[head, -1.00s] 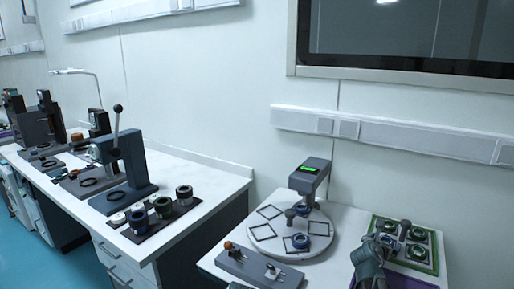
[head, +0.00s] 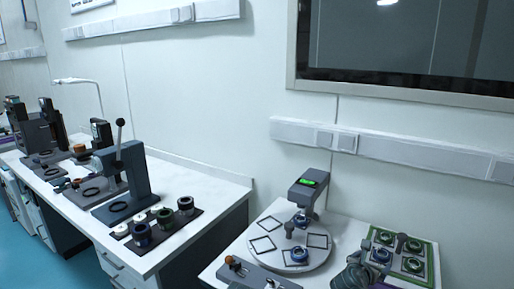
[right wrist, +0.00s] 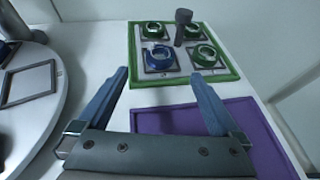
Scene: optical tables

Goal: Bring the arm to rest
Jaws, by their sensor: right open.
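My right gripper (right wrist: 160,75) is open and empty in the right wrist view, with its two blue fingers apart. It points toward a green-rimmed tray (right wrist: 133,50) that holds several ring-shaped parts, each on a square mat. In the head view the right gripper (head: 357,272) is a dark shape at the lower edge, in front of the tray (head: 436,268). A blue ring (head: 381,255) sits in the tray's near left place; the others look green. My left gripper is not in view.
A round white plate (head: 262,268) with square frames and a blue ring stands left, beneath a grey device (head: 306,188) with a green display. A purple mat (right wrist: 240,125) lies before the tray. A grey post (right wrist: 182,28) rises at the tray. A long bench (head: 215,190) carries presses and rings.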

